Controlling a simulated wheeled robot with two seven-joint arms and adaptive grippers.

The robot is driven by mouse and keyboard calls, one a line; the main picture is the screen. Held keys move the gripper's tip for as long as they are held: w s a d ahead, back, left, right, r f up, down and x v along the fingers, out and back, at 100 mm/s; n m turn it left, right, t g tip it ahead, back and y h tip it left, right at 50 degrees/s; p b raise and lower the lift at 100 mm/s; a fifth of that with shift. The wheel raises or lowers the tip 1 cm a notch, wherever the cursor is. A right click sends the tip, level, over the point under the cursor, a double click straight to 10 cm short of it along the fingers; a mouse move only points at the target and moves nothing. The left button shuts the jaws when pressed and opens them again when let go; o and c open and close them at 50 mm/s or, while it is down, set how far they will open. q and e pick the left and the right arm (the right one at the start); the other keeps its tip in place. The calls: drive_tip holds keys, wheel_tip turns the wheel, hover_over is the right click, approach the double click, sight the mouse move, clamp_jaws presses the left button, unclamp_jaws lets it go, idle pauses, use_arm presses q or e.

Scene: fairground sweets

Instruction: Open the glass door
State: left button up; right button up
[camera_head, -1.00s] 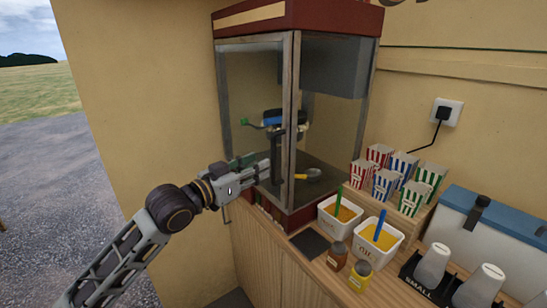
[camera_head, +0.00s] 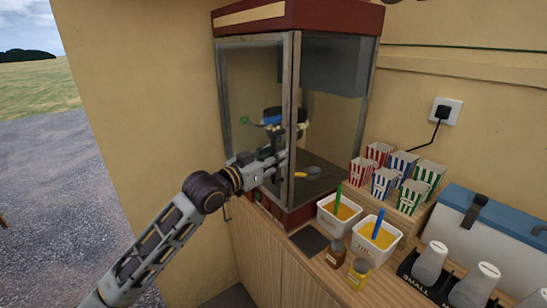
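The glass door (camera_head: 250,75) is the left-hand front pane of the red-topped popcorn machine (camera_head: 330,18). It has a grey metal frame and looks shut. My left gripper (camera_head: 281,162) comes in from the lower left and is in front of the lower part of the door, close to its right frame post. Its fingers point right, toward the post. I cannot tell whether they touch the door or how far apart they are. The gripper covers part of the door, and no handle shows clearly. My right gripper is not in view.
Behind the glass are a dark kettle with a green-knobbed handle (camera_head: 244,119) and a scoop (camera_head: 313,171).

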use_arm(q)
clamp_jaws()
idle(0.4)
